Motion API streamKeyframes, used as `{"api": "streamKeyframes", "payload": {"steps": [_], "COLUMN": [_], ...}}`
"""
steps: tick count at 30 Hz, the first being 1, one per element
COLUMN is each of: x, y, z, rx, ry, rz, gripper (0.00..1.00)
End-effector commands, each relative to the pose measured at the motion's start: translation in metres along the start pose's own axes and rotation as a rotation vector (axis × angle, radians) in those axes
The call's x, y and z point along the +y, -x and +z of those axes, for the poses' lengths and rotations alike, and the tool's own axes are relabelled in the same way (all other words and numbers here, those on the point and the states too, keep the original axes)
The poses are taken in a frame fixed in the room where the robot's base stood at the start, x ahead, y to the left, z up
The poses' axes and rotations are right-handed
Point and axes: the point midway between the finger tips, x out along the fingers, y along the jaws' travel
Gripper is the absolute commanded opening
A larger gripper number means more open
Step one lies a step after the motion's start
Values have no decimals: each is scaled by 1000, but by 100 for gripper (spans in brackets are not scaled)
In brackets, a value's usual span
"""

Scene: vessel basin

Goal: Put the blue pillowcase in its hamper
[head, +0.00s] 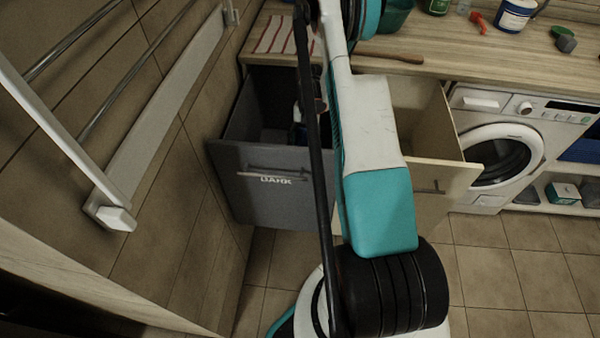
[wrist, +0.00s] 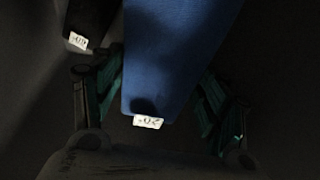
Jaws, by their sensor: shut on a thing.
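The blue pillowcase (wrist: 175,60), with a white tag at its near end, lies between the two fingers of my gripper (wrist: 150,95) in the wrist view. My gripper is shut on it. In the head view my gripper is down inside the open dark grey hamper (head: 262,203), marked DARK, and mostly hidden behind my arm. The pillowcase cannot be made out clearly there. A pale beige hamper (head: 455,182) stands pulled open to the right, its label hidden by my arm.
In the wrist view a black cloth (wrist: 90,18) with a white tag lies at upper left. A wooden counter (head: 455,62) runs above the hampers. A washing machine (head: 508,145) stands right. A wall rack (head: 150,125) is on the left.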

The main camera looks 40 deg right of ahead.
Motion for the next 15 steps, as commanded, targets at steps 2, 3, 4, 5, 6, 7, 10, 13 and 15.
{"api": "streamKeyframes", "payload": {"steps": [2,3,4,5,6,7,10,13,15], "x": [0,0,0,0,0,0,0,0,0], "y": [-24,-33,-40,-47,-57,-64,-85,-101,-108], "z": [7,10,13,15,18,20,27,31,34], "rx": [0,0,0,0,0,0,0,0,0], "ry": [0,0,0,0,0,0,0,0,0], "rz": [0,0,0,0,0,0,0,0,0], "gripper": [32,32,32,32,32,32,32,32,32]}}
